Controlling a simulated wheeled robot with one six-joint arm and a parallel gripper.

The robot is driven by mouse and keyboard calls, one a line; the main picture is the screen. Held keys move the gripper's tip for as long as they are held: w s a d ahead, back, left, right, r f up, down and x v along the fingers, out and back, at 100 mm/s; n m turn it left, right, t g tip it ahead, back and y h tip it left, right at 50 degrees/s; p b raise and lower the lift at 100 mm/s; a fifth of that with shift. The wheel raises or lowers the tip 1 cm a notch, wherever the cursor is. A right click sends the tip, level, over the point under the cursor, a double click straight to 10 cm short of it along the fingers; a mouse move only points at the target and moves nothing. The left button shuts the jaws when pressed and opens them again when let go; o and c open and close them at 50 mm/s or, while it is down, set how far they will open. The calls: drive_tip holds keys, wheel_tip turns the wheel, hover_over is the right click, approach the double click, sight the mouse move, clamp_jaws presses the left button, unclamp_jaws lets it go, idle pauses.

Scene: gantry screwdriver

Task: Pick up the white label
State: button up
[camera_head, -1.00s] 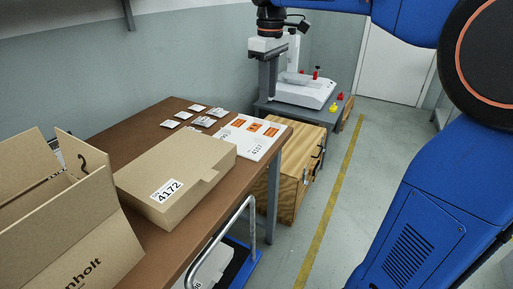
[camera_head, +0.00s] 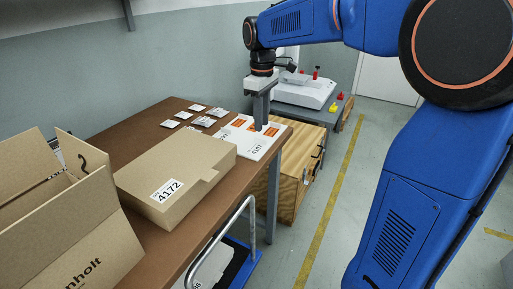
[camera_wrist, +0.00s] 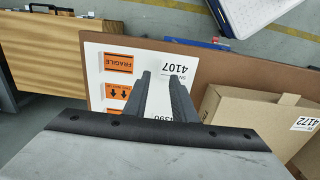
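A white sheet (camera_head: 236,143) lies near the far right edge of the brown table, with orange stickers and black-printed white labels on it. The label marked 4107 (camera_head: 257,150) is at its near right; it also shows upside down in the wrist view (camera_wrist: 178,70). My gripper (camera_head: 262,127) is above the sheet, pointing down. In the wrist view its two fingers (camera_wrist: 161,75) are apart with nothing held, the tips appearing just beside the 4107 label. The height above the sheet is unclear.
A flat cardboard box (camera_head: 186,165) marked 4172 lies beside the sheet, and an open carton (camera_head: 75,225) is at the near left. Several small packets (camera_head: 196,136) lie behind. A wooden crate (camera_head: 297,170) stands right of the table.

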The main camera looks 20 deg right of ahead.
sight(260, 144)
drive_tip(key=shift+w+a+f, duration=0.1)
drive_tip(key=shift+f, duration=1.4)
drive_tip(key=shift+w+a+f, duration=0.1)
drive_tip(key=shift+f, duration=1.4)
clamp_jaws()
